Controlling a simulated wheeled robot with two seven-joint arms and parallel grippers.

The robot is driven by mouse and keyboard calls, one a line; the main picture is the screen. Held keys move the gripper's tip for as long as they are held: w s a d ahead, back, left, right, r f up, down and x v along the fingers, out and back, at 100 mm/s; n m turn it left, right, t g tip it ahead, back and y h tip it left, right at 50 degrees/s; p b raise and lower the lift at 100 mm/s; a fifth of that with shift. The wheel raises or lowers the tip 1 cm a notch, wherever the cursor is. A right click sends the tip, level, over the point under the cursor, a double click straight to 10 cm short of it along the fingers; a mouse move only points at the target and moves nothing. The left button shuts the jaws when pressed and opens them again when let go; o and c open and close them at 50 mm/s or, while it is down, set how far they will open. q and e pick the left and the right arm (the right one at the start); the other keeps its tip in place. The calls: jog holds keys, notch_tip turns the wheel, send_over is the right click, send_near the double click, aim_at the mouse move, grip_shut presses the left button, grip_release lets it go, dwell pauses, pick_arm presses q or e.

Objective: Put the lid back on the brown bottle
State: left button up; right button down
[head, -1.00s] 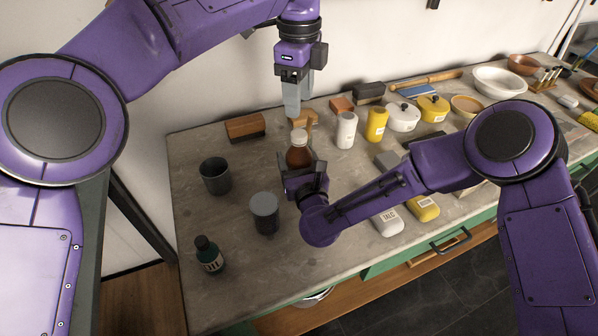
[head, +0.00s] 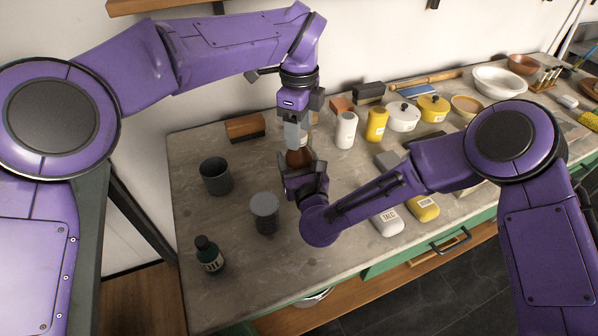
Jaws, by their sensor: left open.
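The brown bottle (head: 299,158) stands upright on the worktop, left of centre. A pale lid or cap showed on its top a second ago; now my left gripper's fingers mostly hide that top. My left gripper (head: 296,146) points straight down over the bottle, open, with its fingertips at the height of the bottle's top. Whether the fingers touch the lid, I cannot tell. My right gripper (head: 302,172) comes in from the front, low, with its fingers on both sides of the bottle's body, and looks shut on it.
A dark cup (head: 215,177), a grey-lidded jar (head: 265,214) and a green oil bottle (head: 209,256) stand on the left. A wooden block (head: 245,127) lies behind. A white shaker (head: 346,130) and yellow shaker (head: 376,125) stand close to the right.

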pick_arm(q)
grip_shut()
jog(key=m, duration=0.3)
jog(key=shift+m, duration=0.4)
jog(key=m, duration=1.2)
jog(key=shift+m, duration=0.3)
jog(key=m, duration=0.5)
jog(key=shift+m, duration=0.3)
jog(key=shift+o, duration=0.7)
grip_release()
